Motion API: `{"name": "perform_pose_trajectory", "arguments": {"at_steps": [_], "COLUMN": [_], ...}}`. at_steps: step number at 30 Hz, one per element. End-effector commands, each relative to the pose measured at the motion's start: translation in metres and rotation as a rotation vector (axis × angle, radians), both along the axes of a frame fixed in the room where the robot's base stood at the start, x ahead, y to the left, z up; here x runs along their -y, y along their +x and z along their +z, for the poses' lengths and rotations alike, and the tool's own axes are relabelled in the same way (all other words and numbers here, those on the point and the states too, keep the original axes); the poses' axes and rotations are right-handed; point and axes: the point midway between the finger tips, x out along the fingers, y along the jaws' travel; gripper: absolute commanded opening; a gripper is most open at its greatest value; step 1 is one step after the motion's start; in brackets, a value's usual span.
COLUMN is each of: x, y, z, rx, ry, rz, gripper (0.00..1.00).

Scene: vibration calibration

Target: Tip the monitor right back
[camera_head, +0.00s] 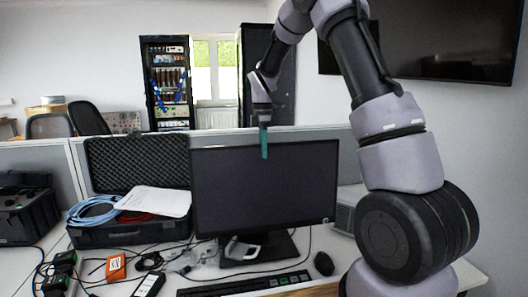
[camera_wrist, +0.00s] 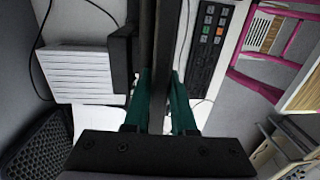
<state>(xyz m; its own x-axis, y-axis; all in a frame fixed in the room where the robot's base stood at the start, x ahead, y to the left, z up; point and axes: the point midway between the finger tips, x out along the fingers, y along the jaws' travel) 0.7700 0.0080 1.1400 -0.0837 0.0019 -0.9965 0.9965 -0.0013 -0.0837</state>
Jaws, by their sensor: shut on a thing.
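The black monitor (camera_head: 285,195) stands on its dark stand on the desk, with its dark screen facing me. It looks close to upright; its exact tilt is hard to tell. My gripper (camera_head: 264,145) reaches down from above to the middle of the monitor's top edge. In the wrist view, the two teal fingers of my gripper (camera_wrist: 162,85) lie on either side of the thin monitor edge (camera_wrist: 163,45) and are shut on it. One finger hides a small strip of the screen's top in the head view.
An open black foam-lined case (camera_head: 130,232) with cables and papers stands left of the monitor. A keyboard (camera_head: 245,284) and mouse (camera_head: 324,264) lie in front. Cables and small devices clutter the left desk. A grey partition (camera_head: 215,140) stands behind the monitor.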

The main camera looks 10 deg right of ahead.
Motion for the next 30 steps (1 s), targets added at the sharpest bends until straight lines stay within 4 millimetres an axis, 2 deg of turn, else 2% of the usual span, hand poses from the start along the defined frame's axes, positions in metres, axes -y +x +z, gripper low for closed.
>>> {"name": "perform_pose_trajectory", "arguments": {"at_steps": [21,30], "x": [0.001,0.001], "y": [0.001,0.021], "z": [-0.003,-0.007], "rx": [0.0,-0.001], "ry": [-0.004,-0.004], "rz": [0.004,0.004], "gripper": [0.0,0.0]}}
